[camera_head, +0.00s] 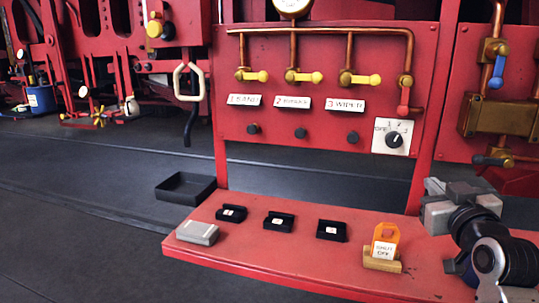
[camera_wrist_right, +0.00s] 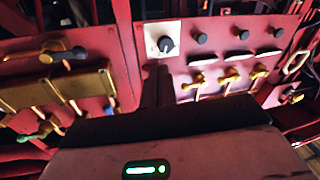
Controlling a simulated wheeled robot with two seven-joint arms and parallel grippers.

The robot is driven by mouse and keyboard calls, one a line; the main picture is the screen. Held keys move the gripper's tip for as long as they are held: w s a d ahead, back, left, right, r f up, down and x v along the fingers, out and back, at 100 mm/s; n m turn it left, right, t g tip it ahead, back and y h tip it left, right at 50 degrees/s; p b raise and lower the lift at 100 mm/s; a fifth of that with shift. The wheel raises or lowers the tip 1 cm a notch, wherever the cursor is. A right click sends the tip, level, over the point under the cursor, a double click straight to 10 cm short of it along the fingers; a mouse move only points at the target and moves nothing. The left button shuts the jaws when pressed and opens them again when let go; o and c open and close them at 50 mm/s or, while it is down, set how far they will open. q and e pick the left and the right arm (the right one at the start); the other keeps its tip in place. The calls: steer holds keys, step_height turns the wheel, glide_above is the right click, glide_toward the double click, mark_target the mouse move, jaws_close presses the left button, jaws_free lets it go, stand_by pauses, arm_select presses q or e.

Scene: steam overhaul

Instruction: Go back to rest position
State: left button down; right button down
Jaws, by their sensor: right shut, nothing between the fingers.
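My right gripper (camera_head: 436,200) is at the right end of the red shelf (camera_head: 290,262) in the head view, in front of the panel. It is shut and empty, and its fingers are small and partly merged with the grey body. In the right wrist view, the gripper body (camera_wrist_right: 160,135) fills the lower middle and the panel appears upside down. My left gripper is in neither view.
The red panel (camera_head: 300,180) carries a rotary knob (camera_head: 394,140) and yellow-handled valves (camera_head: 303,77). On the shelf are a grey box (camera_head: 197,233), small black trays (camera_head: 279,221) and an orange tag (camera_head: 386,236) on a wooden block. A black bin (camera_head: 185,190) stands left.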

steer(key=s+a+f+g, duration=0.1)
steer(key=f, duration=0.2)
steer(key=s+a+f+g, duration=0.1)
steer(key=s+f, duration=0.1)
steer(key=f, duration=0.2)
steer(key=s+a+f+g+y, duration=0.1)
steer(key=f, duration=0.3)
steer(key=shift+s+a+f+n+g, duration=0.15)
steer(key=shift+s+a+n+g, duration=0.2)
steer(key=shift+s+n+g, duration=0.05)
steer(key=s+a+f+g, duration=0.4)
steer(key=s+f+g, duration=0.2)
steer(key=s+f, duration=0.6)
steer(key=s+a+f+g, duration=0.3)
steer(key=s+f+g, duration=0.3)
steer(key=s, duration=0.9)
steer(key=w+a+f+t+y+p, duration=0.2)
steer(key=w+a+t+y, duration=0.2)
steer(key=w+a+t, duration=0.2)
steer(key=shift+w+a+f+t, duration=0.2)
steer(key=shift+w+a+t, duration=0.15)
steer(key=shift+t, duration=0.75)
